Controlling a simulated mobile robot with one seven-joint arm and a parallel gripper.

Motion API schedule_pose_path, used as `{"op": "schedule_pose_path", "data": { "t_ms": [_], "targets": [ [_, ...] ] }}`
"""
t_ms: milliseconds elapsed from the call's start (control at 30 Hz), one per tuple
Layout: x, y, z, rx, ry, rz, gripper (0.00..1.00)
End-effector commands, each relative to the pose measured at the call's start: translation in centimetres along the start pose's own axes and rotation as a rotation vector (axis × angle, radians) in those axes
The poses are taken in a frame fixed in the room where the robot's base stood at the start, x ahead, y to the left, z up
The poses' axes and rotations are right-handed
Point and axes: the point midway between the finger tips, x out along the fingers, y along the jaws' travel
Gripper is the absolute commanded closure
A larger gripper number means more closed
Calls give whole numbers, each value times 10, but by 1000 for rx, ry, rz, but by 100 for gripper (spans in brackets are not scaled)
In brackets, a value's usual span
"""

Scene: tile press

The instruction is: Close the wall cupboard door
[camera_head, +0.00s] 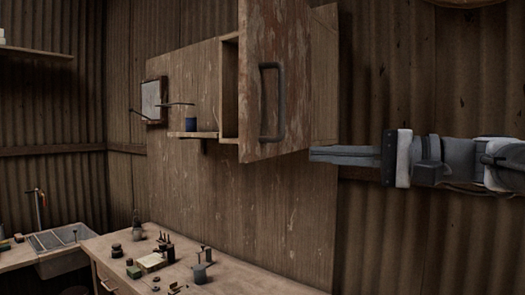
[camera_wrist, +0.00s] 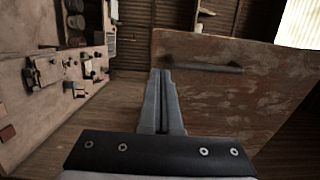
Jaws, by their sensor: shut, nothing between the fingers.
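The wall cupboard door (camera_head: 291,75) is worn reddish-brown wood with a dark bar handle (camera_head: 264,103). It stands open, swung out from the wall cupboard (camera_head: 229,88), whose side and a strip of interior show at left. My gripper (camera_head: 311,154) comes in from the right, fingers together and empty, near the door's lower right corner. I cannot tell from the head view whether it touches. In the wrist view the door (camera_wrist: 235,98) fills the right, its handle (camera_wrist: 203,66) lies near the top, and my closed fingertips (camera_wrist: 161,72) are beside the door's left edge.
A small shelf (camera_head: 193,134) with a blue cup (camera_head: 191,124) is left of the cupboard. Below is a workbench (camera_head: 232,272) with several small tools and jars, and a sink (camera_head: 58,240) at far left. The wall right of the door is clear except for my arm.

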Motion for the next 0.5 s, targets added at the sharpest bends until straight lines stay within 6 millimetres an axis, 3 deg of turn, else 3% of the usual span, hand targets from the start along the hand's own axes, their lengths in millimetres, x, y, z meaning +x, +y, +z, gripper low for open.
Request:
{"op": "schedule_pose_path", "data": {
  "t_ms": [200,500],
  "targets": [
    [49,-1,1,0,-5,1,100],
    [88,0,0,1,-1,1,100]
  ]
}}
